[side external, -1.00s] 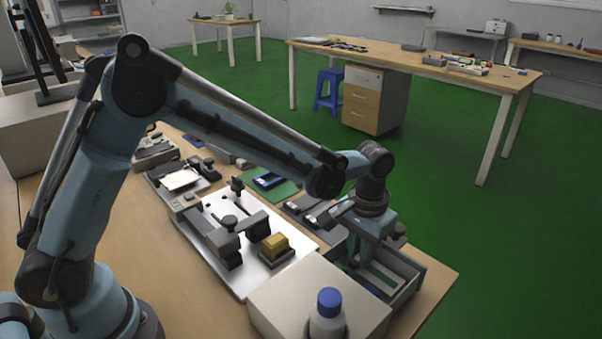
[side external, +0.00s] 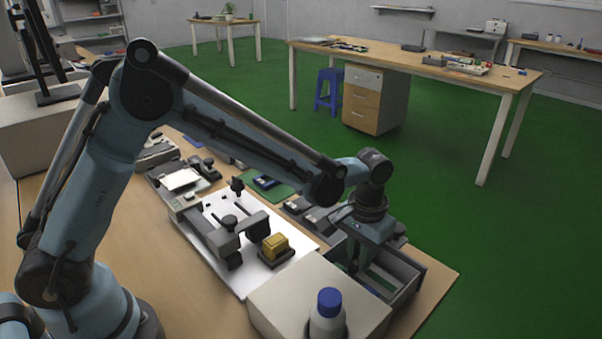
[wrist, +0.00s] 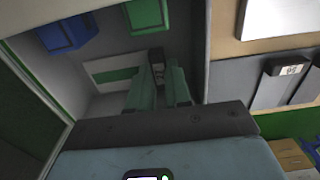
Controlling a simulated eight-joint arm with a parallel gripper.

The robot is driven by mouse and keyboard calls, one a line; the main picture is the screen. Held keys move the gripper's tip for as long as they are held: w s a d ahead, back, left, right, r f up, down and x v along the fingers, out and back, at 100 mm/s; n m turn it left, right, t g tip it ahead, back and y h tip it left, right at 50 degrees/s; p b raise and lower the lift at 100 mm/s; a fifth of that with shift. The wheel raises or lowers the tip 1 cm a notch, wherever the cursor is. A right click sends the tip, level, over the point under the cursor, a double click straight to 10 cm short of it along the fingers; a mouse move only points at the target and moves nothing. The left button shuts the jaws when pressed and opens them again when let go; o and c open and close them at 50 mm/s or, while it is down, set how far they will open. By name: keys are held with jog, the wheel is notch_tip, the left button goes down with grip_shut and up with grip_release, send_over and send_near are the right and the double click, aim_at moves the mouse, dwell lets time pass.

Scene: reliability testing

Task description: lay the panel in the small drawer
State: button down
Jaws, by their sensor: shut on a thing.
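The small drawer (side external: 408,290) is an open grey box at the table's right corner in the side view. My gripper (side external: 358,266) reaches down into it near its left end. In the wrist view my gripper (wrist: 158,100) has its two greenish fingers shut on a narrow dark piece with a pale label, seen almost edge-on, which looks like the panel (wrist: 157,58). The drawer's floor shows around the fingers, with a white and green strip (wrist: 112,76) beyond. In the side view the held piece is hidden; I cannot tell whether it touches the floor.
Blue blocks (wrist: 66,34) and a green block (wrist: 145,12) show at the wrist view's top. Grey labelled pieces (wrist: 283,80) lie outside the drawer at right. A yellow block (side external: 276,246) sits left.

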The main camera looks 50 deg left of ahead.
jog(key=c, duration=1)
grip_release()
jog(key=shift+r, duration=3)
jog(key=shift+s+a+r, duration=0.15)
jog(key=shift+a+r, duration=0.1)
jog(key=shift+r, duration=0.05)
jog(key=s+a+r+t, duration=0.2)
jog(key=s+a, duration=0.2)
jog(key=s+a+r+t, duration=0.1)
jog(key=s+a+t, duration=0.1)
jog(key=s+a, duration=0.2)
jog(key=s+a+r+t, duration=0.2)
jog(key=s+a+t, duration=0.1)
jog(key=s+a, duration=0.2)
jog(key=shift+s+a+r, duration=0.1)
jog(key=shift+a+r, duration=0.2)
jog(key=shift+a, duration=0.3)
